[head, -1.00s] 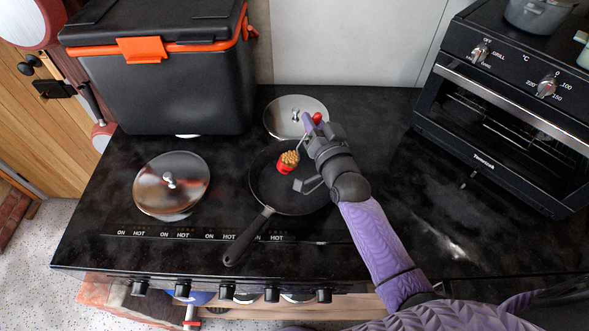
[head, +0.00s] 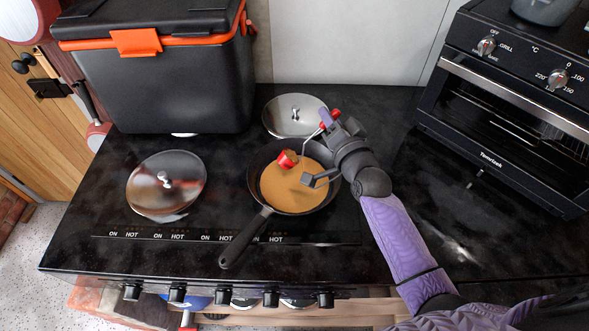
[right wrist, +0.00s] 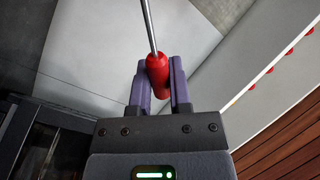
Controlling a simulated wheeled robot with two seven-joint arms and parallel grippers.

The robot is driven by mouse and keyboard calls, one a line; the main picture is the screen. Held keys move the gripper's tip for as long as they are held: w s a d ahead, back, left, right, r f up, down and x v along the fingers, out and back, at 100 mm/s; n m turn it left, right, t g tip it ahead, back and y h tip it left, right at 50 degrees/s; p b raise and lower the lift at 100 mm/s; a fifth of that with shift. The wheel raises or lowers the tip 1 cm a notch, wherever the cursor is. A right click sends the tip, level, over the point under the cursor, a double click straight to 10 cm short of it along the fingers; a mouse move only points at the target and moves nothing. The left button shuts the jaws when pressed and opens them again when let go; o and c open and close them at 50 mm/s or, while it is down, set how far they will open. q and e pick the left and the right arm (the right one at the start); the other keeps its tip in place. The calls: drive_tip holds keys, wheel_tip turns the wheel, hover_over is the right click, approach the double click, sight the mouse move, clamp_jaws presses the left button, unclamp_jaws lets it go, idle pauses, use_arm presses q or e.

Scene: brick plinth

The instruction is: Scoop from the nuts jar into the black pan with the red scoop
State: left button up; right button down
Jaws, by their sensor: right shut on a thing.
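The black pan (head: 256,219) sits on the black stovetop, its handle toward the front edge. A tan layer (head: 285,190) covers its floor. The red scoop (head: 286,159) hangs tipped over the back left part of the pan, its cup joined to the red handle by a thin metal rod. My right gripper (head: 330,120) is shut on the scoop's handle, which shows between the purple fingers in the right wrist view (right wrist: 157,75). I cannot tell whether any nuts are left in the cup. The nuts jar is not visible. My left gripper is not in view.
A metal lid (head: 167,184) lies left of the pan and another lid (head: 294,113) behind it. A black cooler box (head: 165,90) with orange trim stands at the back left. A black oven (head: 505,110) stands at the right. The counter between pan and oven is partly clear.

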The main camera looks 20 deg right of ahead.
drive_tip(key=shift+d+f+m+b, duration=2.05)
drive_tip(key=shift+f+m+b, duration=2.95)
drive_tip(key=shift+m, duration=2.9)
drive_tip(key=a+r+n+p, duration=0.1)
drive_tip(key=r+n+p, duration=0.2)
drive_tip(key=n, duration=0.2)
drive_tip(key=a+r+n+p, duration=0.1)
drive_tip(key=r+n+p, duration=0.3)
drive_tip(key=n, duration=0.1)
drive_tip(key=a+r+n+p, duration=0.2)
drive_tip(key=r+n+p, duration=0.2)
drive_tip(key=n, duration=0.1)
drive_tip(key=a+n+p, duration=0.2)
drive_tip(key=a+r+n+p, duration=0.1)
drive_tip(key=a+n+p, duration=0.1)
drive_tip(key=shift+s+a+r+n, duration=0.1)
drive_tip(key=shift+a+r+n, duration=0.1)
drive_tip(key=shift+n, duration=0.1)
drive_tip(key=a+n, duration=0.2)
drive_tip(key=a, duration=0.1)
drive_tip(key=a+n, duration=0.1)
drive_tip(key=n, duration=0.1)
drive_tip(key=shift+s+a+f+p, duration=0.15)
drive_tip(key=shift+a+f+p, duration=0.2)
drive_tip(key=shift+a+p, duration=0.05)
drive_tip(key=shift+a+n, duration=0.4)
drive_tip(key=shift+n, duration=0.1)
